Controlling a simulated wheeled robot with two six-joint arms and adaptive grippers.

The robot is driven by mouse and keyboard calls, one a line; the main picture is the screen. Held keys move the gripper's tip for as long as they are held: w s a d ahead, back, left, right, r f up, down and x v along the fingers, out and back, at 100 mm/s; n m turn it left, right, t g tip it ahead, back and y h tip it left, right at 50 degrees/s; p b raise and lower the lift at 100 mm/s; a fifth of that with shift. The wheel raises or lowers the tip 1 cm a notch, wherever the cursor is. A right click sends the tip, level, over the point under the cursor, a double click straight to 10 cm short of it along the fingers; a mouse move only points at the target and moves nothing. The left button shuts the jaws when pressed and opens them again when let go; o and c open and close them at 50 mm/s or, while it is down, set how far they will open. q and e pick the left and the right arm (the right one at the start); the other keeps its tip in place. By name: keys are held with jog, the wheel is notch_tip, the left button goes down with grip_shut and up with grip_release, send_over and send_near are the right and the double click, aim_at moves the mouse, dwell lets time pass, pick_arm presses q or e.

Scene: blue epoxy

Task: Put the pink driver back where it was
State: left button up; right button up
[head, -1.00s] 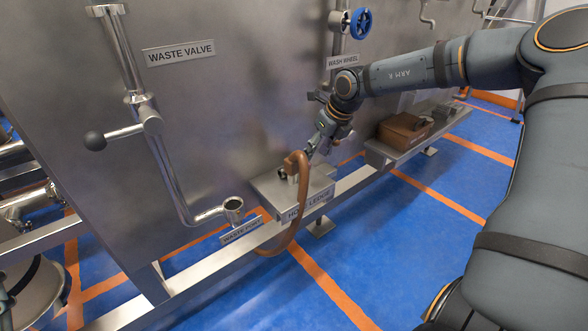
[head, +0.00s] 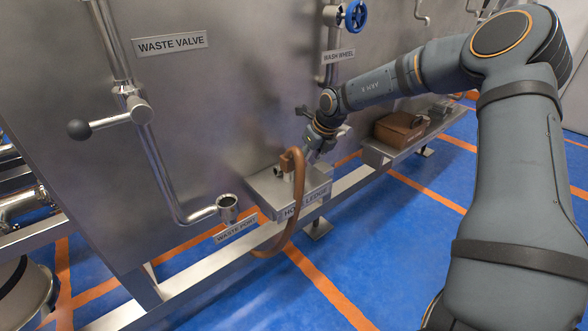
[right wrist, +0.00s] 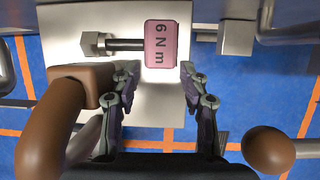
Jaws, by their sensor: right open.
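The pink driver (right wrist: 160,43) shows in the right wrist view, with "6 N m" on its handle. Its dark shaft runs left to a grey hex-shaped end (right wrist: 93,44), over the pale ledge. I cannot tell whether it touches the ledge. My right gripper (right wrist: 158,72) is open, its fingers apart on either side of the handle's near end, not closed on it. In the head view my right gripper (head: 314,150) is low over the hose ledge (head: 272,190), just right of the brown hose. The driver cannot be made out there. My left gripper is not in view.
A brown box (head: 398,128) sits on a shelf further right. The waste port (head: 227,204) is left.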

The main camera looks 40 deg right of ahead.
jog(key=shift+w+f, duration=0.2)
jog(key=shift+f, duration=0.2)
jog(key=shift+r, duration=0.1)
jog(key=shift+c, duration=0.5)
grip_shut()
